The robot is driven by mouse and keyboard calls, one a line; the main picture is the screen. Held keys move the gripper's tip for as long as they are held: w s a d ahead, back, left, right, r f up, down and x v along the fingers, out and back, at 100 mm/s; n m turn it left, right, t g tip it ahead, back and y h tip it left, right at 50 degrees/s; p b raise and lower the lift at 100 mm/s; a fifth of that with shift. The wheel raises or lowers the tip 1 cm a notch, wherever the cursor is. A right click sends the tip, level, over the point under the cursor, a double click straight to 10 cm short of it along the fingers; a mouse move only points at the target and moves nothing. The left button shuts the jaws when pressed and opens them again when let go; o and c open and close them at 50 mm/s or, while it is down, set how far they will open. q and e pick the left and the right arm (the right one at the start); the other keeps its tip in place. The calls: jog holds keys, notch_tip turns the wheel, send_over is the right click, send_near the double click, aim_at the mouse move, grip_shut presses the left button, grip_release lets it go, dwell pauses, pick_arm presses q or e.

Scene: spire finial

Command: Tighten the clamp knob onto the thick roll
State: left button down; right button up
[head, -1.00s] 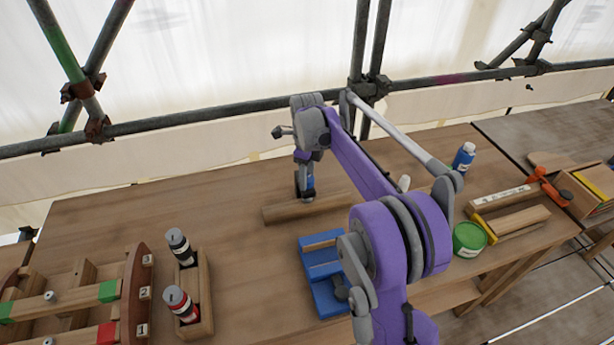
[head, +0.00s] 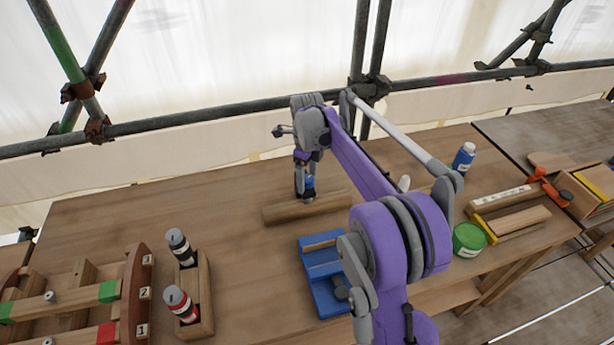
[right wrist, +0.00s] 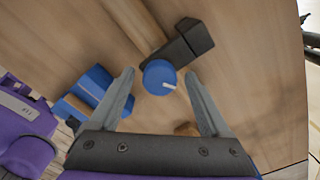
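The clamp knob (right wrist: 159,77) is blue with a white mark and sits on the black clamp (right wrist: 185,45) in the right wrist view. It also shows as a small blue patch in the head view (head: 309,183). A thick wooden roll (head: 280,214) lies on the bench below my right gripper (head: 304,196). In the right wrist view the two fingers of my right gripper (right wrist: 158,80) stand apart, one on each side of the knob, with visible gaps. Most of the clamp is hidden behind my gripper in the head view. My left gripper is not in view.
A blue stepped holder (head: 322,282) stands on the bench in front of the roll. A wooden rack (head: 206,300) with two bottles is to the left. A green tub (head: 469,239) and a blue bottle (head: 463,158) are to the right. Bench left of the roll is clear.

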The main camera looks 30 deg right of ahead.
aim_at(306, 180)
jog(key=shift+r, duration=0.1)
notch_tip(306, 180, up, 11)
jog(key=shift+f+p, duration=0.2)
jog(key=shift+p, duration=0.2)
dwell(0.4)
jog(key=s+a+n+t, duration=0.2)
jog(key=s+a+n, duration=0.55)
jog(key=n, duration=0.25)
jog(key=s+a+f+n+t, duration=0.1)
jog(key=s+a+f+n, duration=0.2)
jog(key=s+f+n, duration=0.3)
jog(key=s+a+f+n+t, duration=0.2)
jog(key=s+a+f+n, duration=0.2)
jog(key=s+n, duration=0.9)
notch_tip(306, 180, down, 3)
jog(key=shift+s+f+t, duration=0.1)
jog(key=shift+s+t, duration=0.2)
jog(key=shift+s, duration=0.3)
